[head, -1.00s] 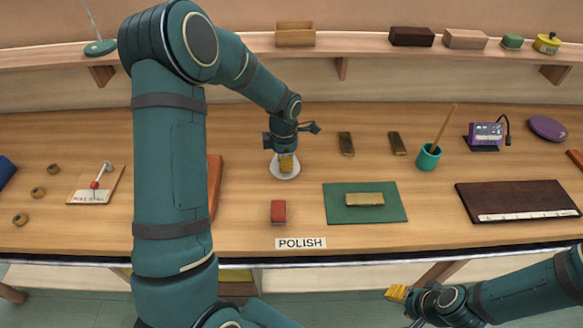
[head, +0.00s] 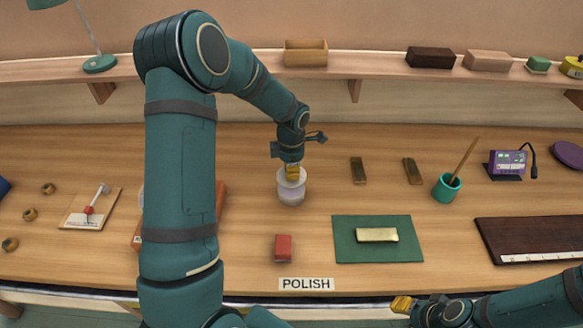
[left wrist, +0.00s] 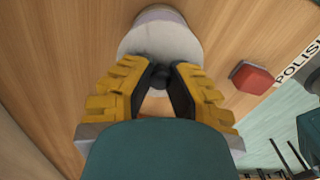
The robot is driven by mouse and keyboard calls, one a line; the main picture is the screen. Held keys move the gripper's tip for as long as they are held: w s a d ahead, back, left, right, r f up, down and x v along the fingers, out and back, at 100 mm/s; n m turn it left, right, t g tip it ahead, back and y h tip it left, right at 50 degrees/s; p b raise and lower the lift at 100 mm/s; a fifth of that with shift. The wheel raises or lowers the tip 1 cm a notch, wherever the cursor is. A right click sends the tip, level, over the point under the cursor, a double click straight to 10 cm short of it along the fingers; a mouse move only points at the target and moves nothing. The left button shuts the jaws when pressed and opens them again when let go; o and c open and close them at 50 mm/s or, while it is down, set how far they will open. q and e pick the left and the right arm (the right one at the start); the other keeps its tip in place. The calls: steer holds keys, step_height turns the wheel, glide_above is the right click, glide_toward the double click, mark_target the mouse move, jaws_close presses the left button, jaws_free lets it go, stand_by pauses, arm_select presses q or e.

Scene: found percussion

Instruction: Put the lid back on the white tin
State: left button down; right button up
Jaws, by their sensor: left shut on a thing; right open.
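The white round lid (head: 291,181) is held by its dark knob in my left gripper (head: 292,172). The left wrist view shows the yellow fingers (left wrist: 160,85) shut on that knob, with the lid (left wrist: 158,43) just beyond. A pale lavender round thing (head: 291,198) is directly below the lid; I cannot tell whether it is the tin or a flat piece, or whether they touch. A pale curved edge (head: 141,196) shows left of my left arm, mostly hidden, and may be the white tin. My right gripper (head: 402,304) is open and empty at the front edge.
A red block (head: 283,247) lies in front of the lid, behind the POLISH label (head: 306,284). A green mat (head: 378,250) holds a brass bar. A brown-red board (head: 220,200) is partly behind my left arm. Bare wood lies around the lid.

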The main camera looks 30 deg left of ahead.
arm_select(q)
step_height(320, 180, down, 3)
steer(key=shift+r+b, duration=0.15)
steer(key=shift+b, duration=0.3)
steer(key=shift+f+b, duration=0.3)
steer(key=shift+f, duration=0.05)
steer(key=shift+f+b, duration=0.85)
steer(key=shift+f, duration=0.05)
steer(key=shift+r+b, duration=0.1)
steer(key=shift+b, duration=0.3)
stand_by(0.4)
steer(key=shift+b, duration=0.5)
stand_by(0.9)
stand_by(0.3)
steer(key=shift+c, duration=1.8)
jaws_free()
